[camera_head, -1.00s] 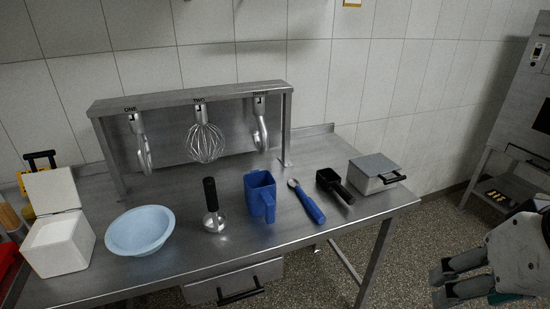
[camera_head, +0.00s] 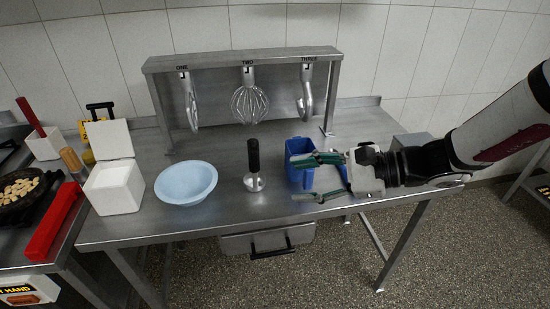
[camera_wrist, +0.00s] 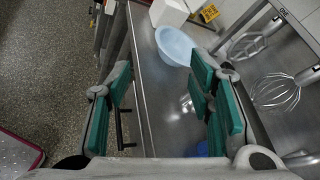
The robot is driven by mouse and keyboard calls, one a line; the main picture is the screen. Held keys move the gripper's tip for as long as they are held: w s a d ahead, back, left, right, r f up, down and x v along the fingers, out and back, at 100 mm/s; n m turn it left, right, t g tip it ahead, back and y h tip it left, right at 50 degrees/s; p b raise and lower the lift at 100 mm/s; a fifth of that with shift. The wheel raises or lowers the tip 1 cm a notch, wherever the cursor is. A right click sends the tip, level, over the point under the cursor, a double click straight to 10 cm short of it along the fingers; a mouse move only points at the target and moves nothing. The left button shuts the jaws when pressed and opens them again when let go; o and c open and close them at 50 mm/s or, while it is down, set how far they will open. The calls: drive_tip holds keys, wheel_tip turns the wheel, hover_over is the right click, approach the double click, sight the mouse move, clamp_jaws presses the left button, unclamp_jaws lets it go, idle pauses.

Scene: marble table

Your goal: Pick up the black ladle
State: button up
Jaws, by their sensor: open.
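An upright utensil (camera_head: 253,160) with a black handle and a round metal foot stands mid-table, left of the blue pitcher (camera_head: 294,176). The black scoop-like utensil seen earlier right of the pitcher is hidden now by my arm; I cannot tell which of the two is the black ladle. My gripper (camera_head: 303,178) is open and empty, reaching left at the pitcher in the head view. Its green-padded fingers stand wide apart in the wrist view (camera_wrist: 160,100), with bare table between them.
A light blue bowl (camera_head: 186,182) and a white open box (camera_head: 113,186) stand to the left. Part of a metal box (camera_head: 412,142) shows behind my arm. The table's front strip is clear.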

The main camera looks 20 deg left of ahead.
sight(257, 153)
drive_tip(key=w+a+f+m+t+y, duration=0.4)
drive_tip(key=w+f+m+t, duration=0.2)
drive_tip(key=w+m, duration=0.4)
drive_tip(key=x, duration=0.8)
drive_tip(key=f+p+x, duration=0.1)
drive_tip(key=x, duration=0.3)
drive_tip(key=shift+s+a, duration=0.15)
drive_tip(key=shift+a, duration=0.2)
drive_tip(key=shift+w+a, duration=0.25)
drive_tip(key=shift+a, duration=0.4)
drive_tip(key=shift+c, duration=0.3)
clamp_jaws()
